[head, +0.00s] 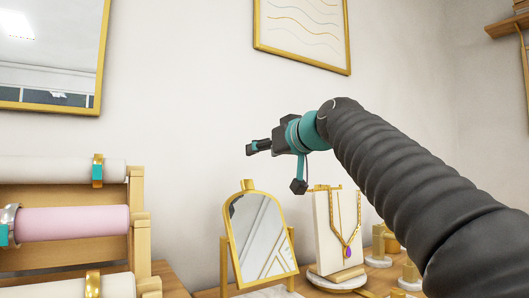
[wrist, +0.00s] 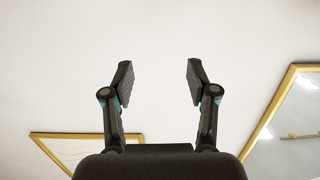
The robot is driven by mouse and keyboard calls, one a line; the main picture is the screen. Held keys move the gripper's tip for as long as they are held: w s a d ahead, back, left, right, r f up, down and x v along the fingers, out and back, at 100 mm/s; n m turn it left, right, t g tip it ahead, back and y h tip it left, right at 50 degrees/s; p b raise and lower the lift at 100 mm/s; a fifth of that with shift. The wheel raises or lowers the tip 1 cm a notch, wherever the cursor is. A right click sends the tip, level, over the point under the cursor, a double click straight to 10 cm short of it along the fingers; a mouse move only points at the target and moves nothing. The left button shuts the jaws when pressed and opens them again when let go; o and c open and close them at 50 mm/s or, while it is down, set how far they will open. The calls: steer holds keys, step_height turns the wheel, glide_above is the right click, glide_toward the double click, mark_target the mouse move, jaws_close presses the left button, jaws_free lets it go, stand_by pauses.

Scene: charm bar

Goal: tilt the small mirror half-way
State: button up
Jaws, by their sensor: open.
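The small mirror (head: 263,238) has a gold arched frame with a knob on top, held in a wooden stand on the table, in the lower middle of the head view. It looks slightly tilted in its stand; the exact angle is hard to tell. My gripper (head: 250,148) is above the mirror and apart from it, pointing left. In the wrist view my gripper (wrist: 158,82) is open, with nothing between its fingers and only the white wall beyond. The small mirror is not in the wrist view.
Right of the mirror stands a necklace display (head: 322,232) with a gold chain and purple pendant. A bracelet rack (head: 138,230) stands at left. A large wall mirror (head: 102,60) and a framed picture (head: 300,65) hang behind. The air around my gripper is clear.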

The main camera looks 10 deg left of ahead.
steer(key=shift+d, duration=0.1)
steer(key=v, duration=1.2)
